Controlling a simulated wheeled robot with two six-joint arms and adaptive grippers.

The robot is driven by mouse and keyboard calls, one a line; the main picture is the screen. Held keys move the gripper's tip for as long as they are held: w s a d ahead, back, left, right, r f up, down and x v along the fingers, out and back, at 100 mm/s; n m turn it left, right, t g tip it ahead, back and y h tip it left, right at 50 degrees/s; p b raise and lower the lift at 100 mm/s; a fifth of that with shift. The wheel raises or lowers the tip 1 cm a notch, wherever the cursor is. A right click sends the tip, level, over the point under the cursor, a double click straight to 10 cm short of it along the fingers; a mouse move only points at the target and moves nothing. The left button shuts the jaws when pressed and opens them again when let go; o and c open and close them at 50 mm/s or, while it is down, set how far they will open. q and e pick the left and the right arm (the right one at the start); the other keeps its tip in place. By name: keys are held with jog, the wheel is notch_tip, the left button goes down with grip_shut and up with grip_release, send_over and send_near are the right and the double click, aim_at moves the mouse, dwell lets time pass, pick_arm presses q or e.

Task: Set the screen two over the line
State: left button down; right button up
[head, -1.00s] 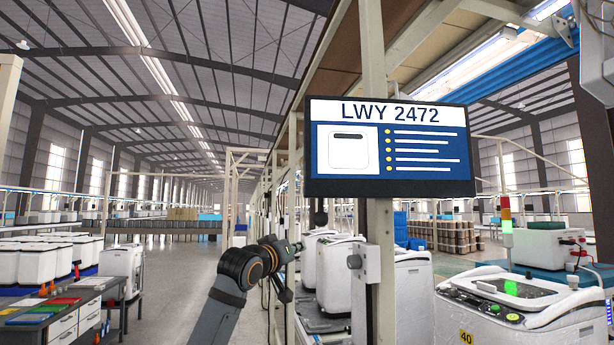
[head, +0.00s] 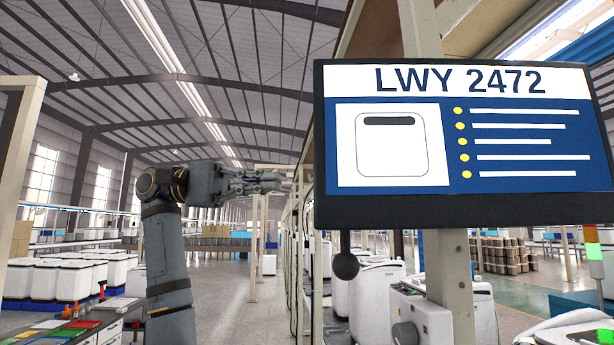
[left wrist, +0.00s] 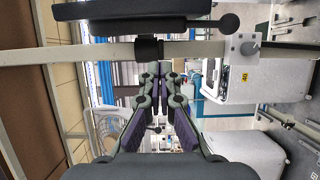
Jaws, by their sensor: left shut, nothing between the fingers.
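The screen (head: 450,140) shows "LWY 2472" with a white box picture and several yellow-dotted lines. It is mounted on a pale post (head: 458,270) at the right of the head view. A dark round knob (head: 346,266) hangs below its lower left edge. My left gripper (head: 286,182) is shut and empty, pointing right, left of the screen and apart from it in the picture. In the left wrist view my fingertips (left wrist: 158,70) are together, and the screen's dark edge (left wrist: 125,24) and knob (left wrist: 230,22) show at the top. My right gripper is out of view.
A control box with a knob (head: 418,315) is on the post below the screen. White machines (head: 375,285) stand behind it. A table with colored sheets (head: 60,330) and white bins (head: 40,280) are at left. The aisle floor (head: 235,290) is clear.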

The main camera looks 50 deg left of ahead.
pick_arm(q)
jog(key=w+d, duration=0.2)
jog(key=d, duration=0.6)
jog(key=shift+d+f+p, duration=0.15)
jog(key=shift+d+p, duration=0.1)
jog(key=shift+p, duration=0.1)
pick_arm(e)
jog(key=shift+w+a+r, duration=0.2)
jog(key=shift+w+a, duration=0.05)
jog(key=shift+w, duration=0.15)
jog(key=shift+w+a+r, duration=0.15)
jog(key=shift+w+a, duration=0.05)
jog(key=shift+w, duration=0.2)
